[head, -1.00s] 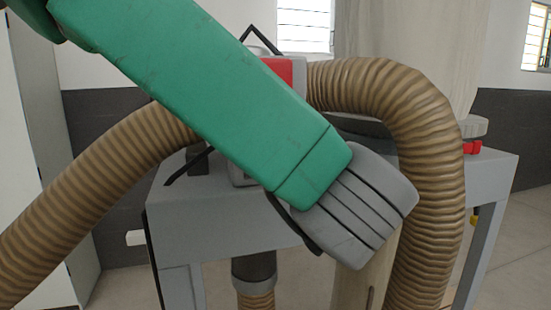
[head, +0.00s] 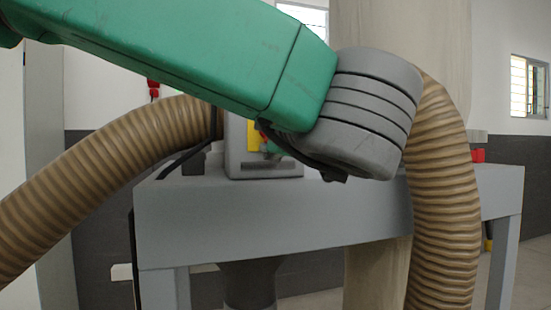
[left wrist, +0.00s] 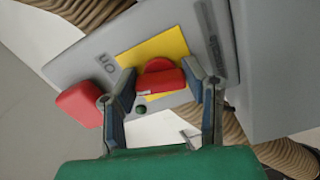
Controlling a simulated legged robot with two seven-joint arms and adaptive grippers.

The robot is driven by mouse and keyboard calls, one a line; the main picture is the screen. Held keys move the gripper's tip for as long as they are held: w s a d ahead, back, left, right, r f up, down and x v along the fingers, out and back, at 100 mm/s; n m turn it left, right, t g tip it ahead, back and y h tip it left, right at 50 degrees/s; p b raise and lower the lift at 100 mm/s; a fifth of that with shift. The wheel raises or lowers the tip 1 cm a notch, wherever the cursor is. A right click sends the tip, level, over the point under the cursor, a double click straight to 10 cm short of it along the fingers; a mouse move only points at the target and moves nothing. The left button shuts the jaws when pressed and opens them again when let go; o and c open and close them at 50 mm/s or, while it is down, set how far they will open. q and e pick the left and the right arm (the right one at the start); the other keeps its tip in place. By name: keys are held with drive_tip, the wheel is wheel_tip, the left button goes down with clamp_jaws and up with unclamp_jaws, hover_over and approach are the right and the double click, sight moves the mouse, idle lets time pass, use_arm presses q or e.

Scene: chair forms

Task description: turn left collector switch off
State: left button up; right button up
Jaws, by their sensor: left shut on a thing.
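The collector switch is a red knob (left wrist: 160,78) on a yellow plate (left wrist: 132,58). The plate is on the face of a grey box (left wrist: 85,65), which also shows in the head view (head: 238,150), standing on the grey collector frame (head: 270,215). In the left wrist view the two fingers of my left gripper (left wrist: 159,84) are on either side of the red knob and shut on it. In the head view my green and grey arm hides most of the gripper and the knob. My right gripper is in neither view.
A ribbed brown hose (head: 90,165) runs in from the left to the box's side. Another ribbed hose (head: 445,190) curves down at the right, close behind my wrist. A pale bag (head: 395,25) hangs behind. A red block (left wrist: 80,102) juts from the box's edge.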

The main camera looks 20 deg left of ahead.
use_arm(q)
drive_tip(key=shift+d+f+n+b, duration=0.1)
drive_tip(key=shift+f+n+b, duration=0.1)
drive_tip(key=shift+n+b, duration=0.6)
drive_tip(key=shift+d+f+n+b, duration=0.1)
drive_tip(key=shift+f+n+b, duration=0.05)
drive_tip(key=shift+n+b, duration=0.6)
drive_tip(key=o, duration=1.2)
drive_tip(key=shift+s+a, duration=0.1)
drive_tip(key=shift+c, duration=0.2)
drive_tip(key=shift+s+r, duration=0.15)
drive_tip(key=shift+r, duration=0.05)
drive_tip(key=v, duration=0.7)
drive_tip(key=shift+s+d, duration=0.2)
drive_tip(key=shift+d, duration=0.15)
drive_tip(key=shift+a, duration=0.1)
